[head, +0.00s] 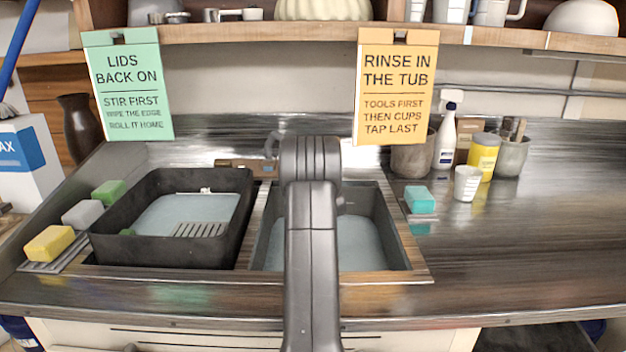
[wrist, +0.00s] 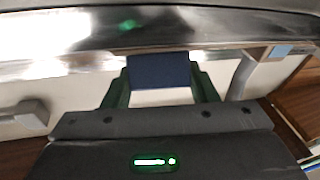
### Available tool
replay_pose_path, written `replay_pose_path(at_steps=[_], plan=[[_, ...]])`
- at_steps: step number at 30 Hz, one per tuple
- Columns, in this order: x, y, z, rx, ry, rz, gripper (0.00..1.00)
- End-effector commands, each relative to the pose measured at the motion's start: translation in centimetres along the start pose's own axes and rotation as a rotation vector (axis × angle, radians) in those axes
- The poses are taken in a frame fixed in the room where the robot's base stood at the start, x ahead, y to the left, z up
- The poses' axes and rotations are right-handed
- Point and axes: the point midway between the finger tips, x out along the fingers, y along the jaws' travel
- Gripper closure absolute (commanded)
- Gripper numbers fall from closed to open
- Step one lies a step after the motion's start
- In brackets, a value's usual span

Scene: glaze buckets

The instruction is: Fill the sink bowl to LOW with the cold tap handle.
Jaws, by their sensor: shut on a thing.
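The sink bowl (head: 372,215) is the sunken basin right of centre in the head view. A pale blue-grey surface, which looks like water, covers its bottom. My arm hides its middle, and I cannot make out a LOW mark. In the wrist view my gripper (wrist: 161,82) is shut on a dark blue block, which looks like the cold tap handle (wrist: 159,70). In the head view my arm hides the gripper and handle. A grey curved piece, perhaps the tap spout (head: 271,146), shows just left of my arm. I see no running stream.
A black tub (head: 100,238) with pale liquid stands left of the bowl. Sponges (head: 50,243) lie left of it. A teal sponge (head: 420,199), white cup (head: 467,184), spray bottle (head: 445,140) and yellow can (head: 483,155) stand right. Two signs hang from the shelf (head: 270,33). The right counter front is clear.

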Motion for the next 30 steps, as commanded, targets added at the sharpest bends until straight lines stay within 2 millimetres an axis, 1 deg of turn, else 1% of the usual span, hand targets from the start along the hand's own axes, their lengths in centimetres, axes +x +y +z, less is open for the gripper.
replay_pose_path(at_steps=[1,9,15,30], plan=[[-0.12,-0.32,0.69,0.014,0.003,0.027,0.7],[-0.04,-0.21,0.37,0.076,0.001,0.163,0.7],[-0.01,-0.12,0.2,0.106,0.0,0.229,0.7],[0.02,0.05,0.03,0.126,-0.001,0.277,0.7]])
